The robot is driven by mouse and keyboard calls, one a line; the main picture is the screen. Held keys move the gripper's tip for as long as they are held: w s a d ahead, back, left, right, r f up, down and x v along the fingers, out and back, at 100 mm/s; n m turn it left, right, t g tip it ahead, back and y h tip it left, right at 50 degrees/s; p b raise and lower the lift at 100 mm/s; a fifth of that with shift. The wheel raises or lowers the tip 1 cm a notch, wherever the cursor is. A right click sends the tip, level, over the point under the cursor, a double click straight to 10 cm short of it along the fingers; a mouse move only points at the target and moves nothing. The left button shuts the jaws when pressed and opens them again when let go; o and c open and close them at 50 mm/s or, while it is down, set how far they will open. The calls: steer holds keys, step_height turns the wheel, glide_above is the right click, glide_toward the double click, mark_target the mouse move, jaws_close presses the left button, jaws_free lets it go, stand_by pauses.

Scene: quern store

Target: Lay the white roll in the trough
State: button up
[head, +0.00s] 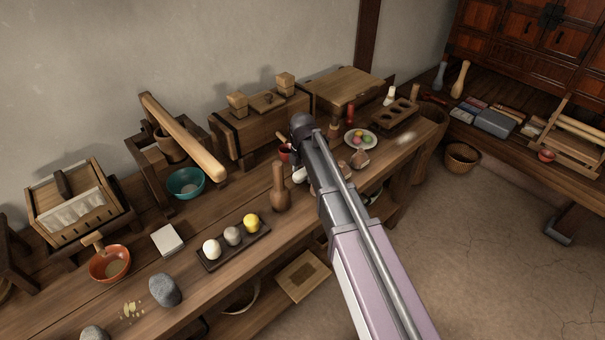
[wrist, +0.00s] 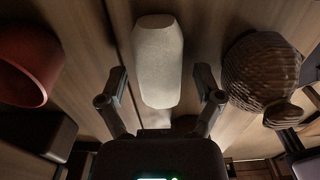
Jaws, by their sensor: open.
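The white roll (wrist: 157,60) is a pale, blunt-ended cylinder, upright in the wrist view and lying on or just above the wooden planks. My gripper (wrist: 160,98) is open, with one finger on each side of its near end; gaps show between the fingers and the roll. In the head view a small white part of the roll (head: 299,174) shows beside my arm, which hides most of it and my gripper. I cannot tell for certain which thing is the trough.
A red cup (wrist: 30,65) stands left of the roll, and a brown carved object (wrist: 262,72) stands close on its right. In the head view are a wooden bottle (head: 280,190), a dark tray (head: 211,265) with three balls, a teal bowl (head: 186,183) and a plate (head: 373,141).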

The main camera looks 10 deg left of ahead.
mark_target(303, 171)
steer(key=shift+r, duration=0.2)
step_height(303, 171, up, 12)
steer(key=p, duration=1.2)
stand_by(1.0)
steer(key=s+d+m, duration=0.8)
steer(key=d+m, duration=0.5)
steer(key=m, duration=0.1)
steer(key=s+d+m, duration=0.9)
steer(key=d+m, duration=0.4)
steer(key=m, duration=0.1)
steer(key=shift+s+d, duration=0.2)
steer(key=shift+d, duration=0.15)
